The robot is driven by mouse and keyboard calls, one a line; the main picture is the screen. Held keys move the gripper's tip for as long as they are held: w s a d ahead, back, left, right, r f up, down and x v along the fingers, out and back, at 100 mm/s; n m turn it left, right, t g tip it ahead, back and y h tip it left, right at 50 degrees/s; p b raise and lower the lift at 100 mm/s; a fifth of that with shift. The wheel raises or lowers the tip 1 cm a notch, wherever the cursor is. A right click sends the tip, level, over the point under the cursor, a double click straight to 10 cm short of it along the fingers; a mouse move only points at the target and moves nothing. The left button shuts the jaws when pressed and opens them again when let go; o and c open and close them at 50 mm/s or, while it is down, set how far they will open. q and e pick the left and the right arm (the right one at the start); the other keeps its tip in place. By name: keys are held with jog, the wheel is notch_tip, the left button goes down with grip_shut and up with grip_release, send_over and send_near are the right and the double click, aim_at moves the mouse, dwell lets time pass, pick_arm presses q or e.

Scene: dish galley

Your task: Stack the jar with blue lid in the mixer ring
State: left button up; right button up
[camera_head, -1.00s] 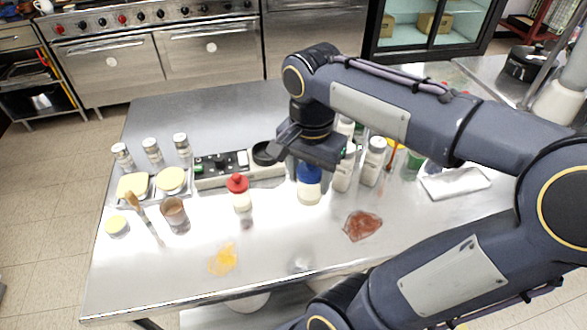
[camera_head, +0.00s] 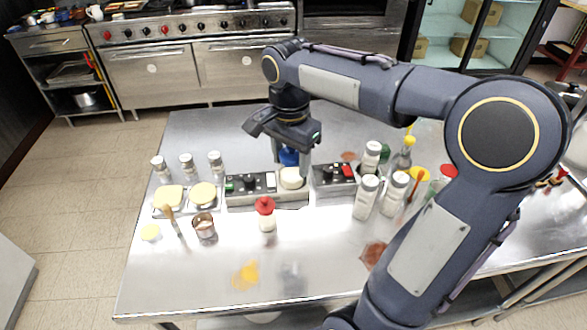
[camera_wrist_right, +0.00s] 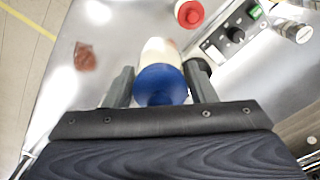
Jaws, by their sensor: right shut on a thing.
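The jar with the blue lid (camera_head: 288,157) has a cream body (camera_head: 291,179). It shows upright in the head view at the right end of a mixer with a green-lit panel (camera_head: 250,184). My right gripper (camera_head: 291,160) is shut on this jar, one finger on each side. In the right wrist view the blue lid (camera_wrist_right: 161,85) lies between the fingers, and the dark mixer ring (camera_wrist_right: 199,68) shows partly behind one finger. The jar and gripper hide the ring in the head view. I cannot tell whether the jar is inside it or above it. My left gripper is not in view.
A second mixer unit with a red display (camera_head: 334,177) stands close on the right. A red-capped bottle (camera_head: 266,214) stands in front. White-capped jars (camera_head: 366,197) stand to the right, shakers (camera_head: 187,166) to the left. The front middle of the table is mostly clear.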

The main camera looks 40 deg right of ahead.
jog(key=w+d+f+p, duration=0.1)
jog(key=w+d+f, duration=0.1)
jog(key=w+f, duration=0.1)
jog(key=w+d+f+p, duration=0.2)
jog(key=w+d+f, duration=0.1)
jog(key=w+f, duration=0.1)
jog(key=w+d+f+p, duration=0.1)
jog(key=w+d+f, duration=0.2)
jog(key=f, duration=0.2)
jog(key=shift+w+d+f, duration=0.1)
jog(key=shift+w+f, duration=0.15)
jog(key=shift+w, duration=0.1)
jog(key=shift+f, duration=0.55)
jog(key=o, duration=1.2)
jog(key=shift+r, duration=0.1)
